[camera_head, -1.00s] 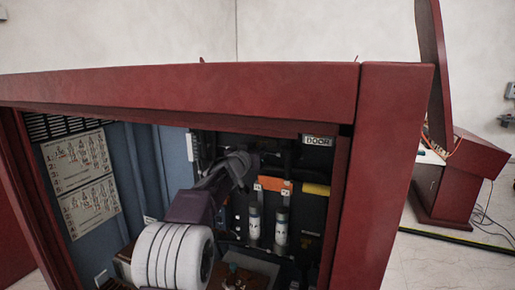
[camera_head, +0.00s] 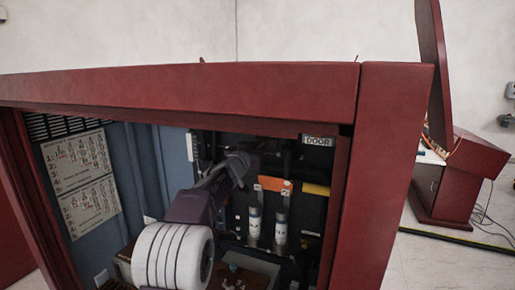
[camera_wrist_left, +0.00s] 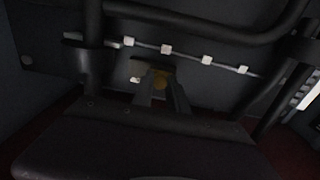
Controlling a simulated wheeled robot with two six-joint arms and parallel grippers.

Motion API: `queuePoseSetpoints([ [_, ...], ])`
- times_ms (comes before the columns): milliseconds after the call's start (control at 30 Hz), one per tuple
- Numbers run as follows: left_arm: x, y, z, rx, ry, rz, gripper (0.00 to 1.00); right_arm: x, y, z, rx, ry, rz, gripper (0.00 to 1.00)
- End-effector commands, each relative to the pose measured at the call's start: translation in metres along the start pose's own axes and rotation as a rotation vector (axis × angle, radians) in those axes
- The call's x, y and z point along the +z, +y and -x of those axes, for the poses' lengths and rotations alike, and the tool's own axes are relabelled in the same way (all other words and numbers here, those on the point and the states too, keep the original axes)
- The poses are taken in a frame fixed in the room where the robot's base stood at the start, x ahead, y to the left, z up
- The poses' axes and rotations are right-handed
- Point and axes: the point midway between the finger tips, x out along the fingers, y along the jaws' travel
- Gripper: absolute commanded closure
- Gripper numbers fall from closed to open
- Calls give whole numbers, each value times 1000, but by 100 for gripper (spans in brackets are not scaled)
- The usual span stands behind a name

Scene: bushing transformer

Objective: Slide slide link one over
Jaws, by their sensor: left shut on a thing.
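My left gripper (camera_head: 246,163) reaches into the open red cabinet, in front of dark equipment at the back. In the left wrist view its two fingers (camera_wrist_left: 160,84) are closed around a small dull-yellow piece (camera_wrist_left: 160,80), probably slide link one. The piece sits just below a thin rod (camera_wrist_left: 186,53) with several white clips. In the head view the piece is hidden by my gripper and the dark background. My right gripper does not show.
A red cabinet frame (camera_head: 180,93) borders the opening above and at the right. Two white cylinders (camera_head: 280,228) stand below orange and yellow labels, right of my gripper. Black bars (camera_wrist_left: 215,36) surround the fingers in the wrist view.

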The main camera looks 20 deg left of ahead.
Motion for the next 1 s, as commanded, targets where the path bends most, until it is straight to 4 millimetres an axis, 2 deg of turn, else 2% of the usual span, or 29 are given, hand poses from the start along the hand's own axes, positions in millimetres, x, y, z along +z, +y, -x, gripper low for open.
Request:
queuePoseSetpoints([
  [167, 0, 0, 0, 0, 1, 0, 100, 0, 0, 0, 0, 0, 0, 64],
  [433, 0, 31, 0, 2, 3, 0, 100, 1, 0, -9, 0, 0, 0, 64],
  [700, 0, 33, 0, 2, 1, 0, 100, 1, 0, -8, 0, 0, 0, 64],
  [733, 0, 33, 0, 2, 1, 0, 79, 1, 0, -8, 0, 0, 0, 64],
  [800, 0, 33, 0, 2, 1, 0, 59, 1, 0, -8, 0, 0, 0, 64],
  [1000, 0, 32, 0, 1, 0, 0, 59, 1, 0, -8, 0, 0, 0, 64],
])
